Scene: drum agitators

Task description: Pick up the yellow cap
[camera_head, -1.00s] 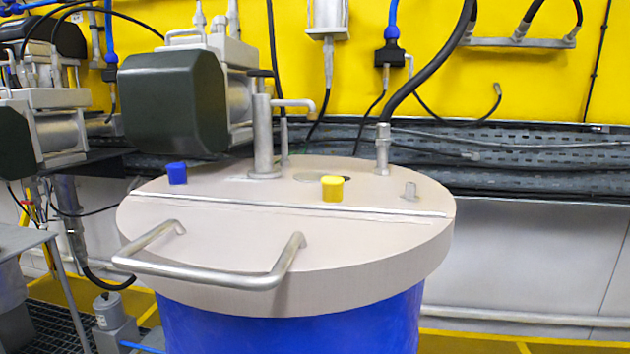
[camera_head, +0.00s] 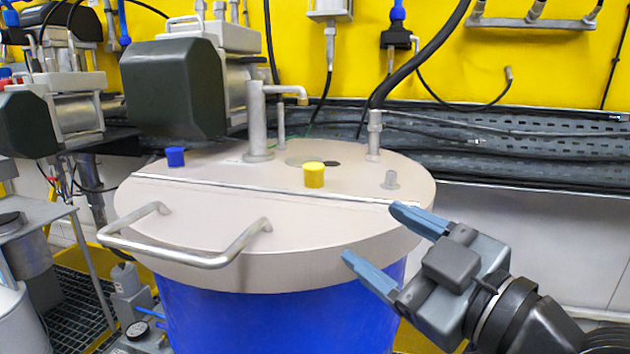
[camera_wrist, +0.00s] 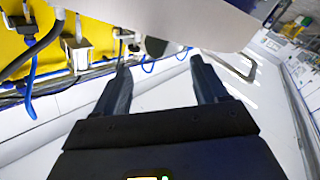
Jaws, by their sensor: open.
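The yellow cap (camera_head: 314,174) stands upright on the pale round drum lid (camera_head: 200,215), a little right of the lid's middle and just behind the metal seam. My gripper (camera_head: 370,231) is open and empty at the lid's right front edge, to the right of the cap and nearer the camera. Its two blue-grey fingers point left toward the lid. In the wrist view my open fingers (camera_wrist: 158,75) show with nothing between them, and the lid's edge (camera_wrist: 185,22) crosses the top. The cap does not show in the wrist view.
A blue cap (camera_head: 175,156) sits at the lid's left. A bent pipe (camera_head: 258,120) and dark motor (camera_head: 174,88) rise behind. A handle (camera_head: 190,258) projects in front.

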